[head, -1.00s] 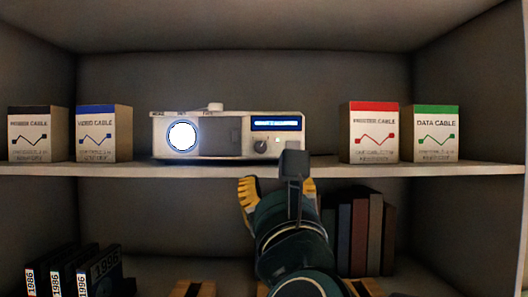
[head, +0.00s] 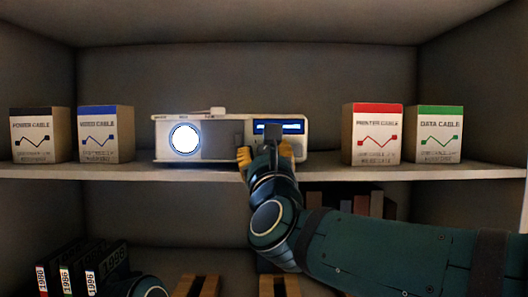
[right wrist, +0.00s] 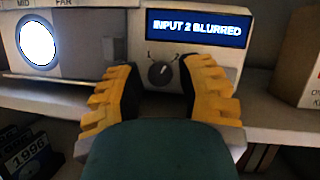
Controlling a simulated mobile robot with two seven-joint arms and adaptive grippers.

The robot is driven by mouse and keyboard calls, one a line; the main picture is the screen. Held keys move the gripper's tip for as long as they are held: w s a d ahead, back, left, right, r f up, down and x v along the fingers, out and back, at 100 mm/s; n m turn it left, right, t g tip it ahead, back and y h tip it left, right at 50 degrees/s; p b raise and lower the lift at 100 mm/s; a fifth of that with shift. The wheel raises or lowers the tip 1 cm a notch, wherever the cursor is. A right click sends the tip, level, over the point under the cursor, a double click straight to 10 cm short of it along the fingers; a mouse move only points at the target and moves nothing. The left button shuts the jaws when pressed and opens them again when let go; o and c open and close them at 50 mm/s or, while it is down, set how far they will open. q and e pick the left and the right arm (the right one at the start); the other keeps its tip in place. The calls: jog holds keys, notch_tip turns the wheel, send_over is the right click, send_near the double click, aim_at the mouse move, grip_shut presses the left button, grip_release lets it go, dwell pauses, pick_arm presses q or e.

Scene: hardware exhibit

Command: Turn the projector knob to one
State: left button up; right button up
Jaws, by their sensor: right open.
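The white projector (head: 228,118) stands on the upper shelf, with a bright round lens (head: 185,138) at its left. Its blue display (right wrist: 198,28) reads "INPUT 2 BLURRED" in the right wrist view. Below the display is the dark round knob (right wrist: 161,74), whose pale mark seems to lean to the upper right; small marks above it are hard to read. My right gripper (head: 265,156) is open in front of the projector's right part. In the right wrist view, its yellow fingers (right wrist: 160,78) stand either side of the knob, apparently clear of it. The gripper hides the knob in the head view.
A red-topped printer cable box (head: 375,135) and a green-topped data cable box (head: 437,135) stand right of the projector. Power (head: 38,135) and video cable boxes (head: 106,135) stand left. The shelf edge (head: 380,173) runs below the gripper. Books (head: 345,201) are below.

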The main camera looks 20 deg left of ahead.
grip_shut()
jog(key=shift+d+f+n+y+b, duration=0.1)
jog(key=shift+n+y+b, duration=0.2)
jog(key=shift+n+b, duration=0.35)
jog(key=shift+n+g, duration=0.3)
jog(key=shift+n, duration=0.15)
grip_release()
jog(key=shift+s, duration=0.1)
